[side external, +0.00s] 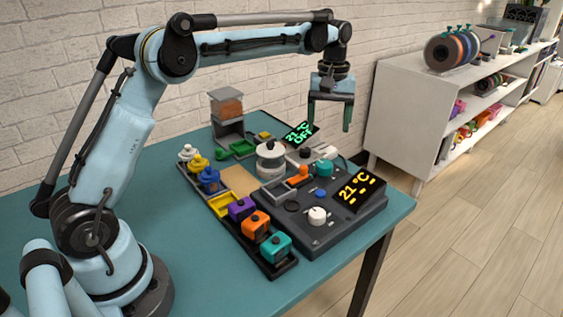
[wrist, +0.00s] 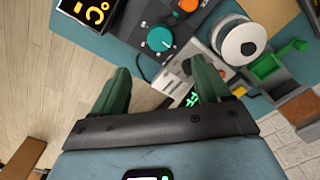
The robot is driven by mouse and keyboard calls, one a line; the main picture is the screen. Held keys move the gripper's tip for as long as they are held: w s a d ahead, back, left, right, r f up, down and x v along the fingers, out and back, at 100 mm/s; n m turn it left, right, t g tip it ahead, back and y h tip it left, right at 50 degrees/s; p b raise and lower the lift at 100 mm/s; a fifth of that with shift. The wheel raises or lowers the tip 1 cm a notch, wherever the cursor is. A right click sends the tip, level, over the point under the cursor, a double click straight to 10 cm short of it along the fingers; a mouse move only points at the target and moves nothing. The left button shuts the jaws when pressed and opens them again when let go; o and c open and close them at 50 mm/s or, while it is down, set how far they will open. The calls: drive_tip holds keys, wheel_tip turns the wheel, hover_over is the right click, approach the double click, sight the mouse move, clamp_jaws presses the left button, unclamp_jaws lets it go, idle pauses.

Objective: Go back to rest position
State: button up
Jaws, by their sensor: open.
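My gripper (side external: 330,112) hangs in the air above the back right part of the table, pointing down. Its two green-tipped fingers are spread apart with nothing between them. In the wrist view the open fingers (wrist: 165,92) are seen over the back edge of the table, with part of a dark panel with green digits showing past the right finger. My arm is raised and stretched out over the table. No held object shows in either view.
The teal table (side external: 180,275) carries a dark control box (side external: 330,232) with a yellow display, a white round pot (side external: 270,160), and a rack (side external: 280,268) of coloured blocks. A white shelf (side external: 400,120) stands behind right. Air around the gripper is clear.

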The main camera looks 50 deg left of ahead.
drive_tip(key=shift+r, duration=0.25)
drive_tip(key=s+d+r+m+t, duration=0.1)
drive_tip(key=s+r+m+t, duration=0.1)
drive_tip(key=s, duration=0.4)
drive_tip(key=s+d+r+m+t, duration=0.2)
drive_tip(key=s+m, duration=0.1)
drive_tip(key=s, duration=0.3)
drive_tip(key=s+d+f+m+t, duration=0.1)
drive_tip(key=s+f+m+t, duration=0.2)
drive_tip(key=s+f, duration=0.3)
drive_tip(key=s+m, duration=0.1)
drive_tip(key=s, duration=0.3)
drive_tip(key=shift+s, duration=0.3)
